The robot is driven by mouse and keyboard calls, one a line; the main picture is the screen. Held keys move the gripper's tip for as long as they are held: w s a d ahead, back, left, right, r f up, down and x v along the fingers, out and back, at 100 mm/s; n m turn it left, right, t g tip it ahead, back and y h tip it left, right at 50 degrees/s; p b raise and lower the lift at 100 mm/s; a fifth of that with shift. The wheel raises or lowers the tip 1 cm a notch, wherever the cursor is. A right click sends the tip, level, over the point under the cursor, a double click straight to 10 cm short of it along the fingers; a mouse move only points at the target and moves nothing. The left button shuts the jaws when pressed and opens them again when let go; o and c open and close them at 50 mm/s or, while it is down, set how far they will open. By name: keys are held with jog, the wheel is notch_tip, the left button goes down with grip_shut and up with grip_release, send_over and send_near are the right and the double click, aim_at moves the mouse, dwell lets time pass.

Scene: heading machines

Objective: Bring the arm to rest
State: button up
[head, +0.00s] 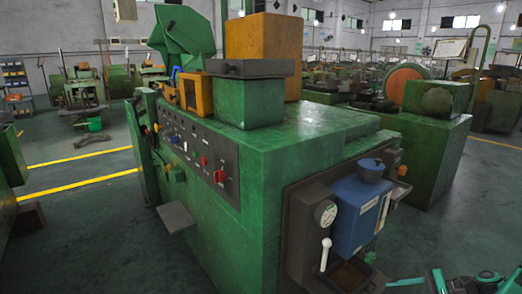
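Part of my arm, teal and black, shows at the bottom right edge of the head view, low in front of the green heading machine (300,145). It is cut off by the frame's lower and right edges. Its visible parts are small and dark, and I cannot make out two separate fingertips or anything held. The arm parts appear to the right of the machine's blue box (358,215); whether they touch the machine cannot be told.
The machine's near end carries a white-knobbed lever (325,254) and a small open tray (352,275). A grey plate (176,217) juts from its left side. Another green machine (433,140) stands at right. Green floor with yellow lines (80,184) is open at left.

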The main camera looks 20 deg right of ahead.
jog(key=s+a+r+n+g+h, duration=0.25)
jog(key=a+r+n+g, duration=0.2)
jog(key=r, duration=0.45)
jog(key=s+a+r+n+g+h, duration=0.25)
jog(key=a+r+n+h, duration=0.2)
jog(key=r, duration=0.45)
jog(key=s+a+r+n+h, duration=0.2)
jog(key=s+a+r, duration=0.5)
jog(key=s+r, duration=0.2)
jog(key=shift+s+a+r, duration=0.2)
jog(key=shift+r, duration=0.1)
jog(key=shift+w, duration=0.1)
jog(key=shift+w+f+h, duration=0.25)
jog(key=shift+w+h, duration=0.05)
jog(key=shift+w, duration=0.2)
